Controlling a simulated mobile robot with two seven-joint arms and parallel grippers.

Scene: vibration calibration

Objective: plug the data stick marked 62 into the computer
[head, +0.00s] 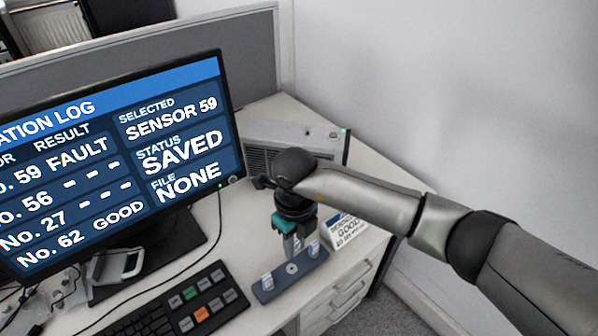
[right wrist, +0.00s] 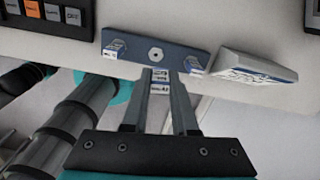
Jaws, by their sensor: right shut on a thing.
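My right gripper (head: 290,254) points down above a blue holder (head: 284,287) on the desk. In the right wrist view its fingers (right wrist: 160,90) are shut on a small data stick (right wrist: 160,77) with a white and blue label, whose number I cannot read. The stick appears just clear of the holder (right wrist: 175,57). Two other small labelled sticks stand at the holder's ends, one on the left (head: 267,281) and one on the right (head: 314,249). The computer (head: 291,133) is a grey box behind my right wrist, partly hidden. My left gripper does not show.
A monitor (head: 110,170) stands at left; its log lists No. 62 as GOOD, with file NONE. A keypad (head: 203,300) lies in front. A white sign card (head: 346,232) stands right of the holder. A partition and wall bound the desk.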

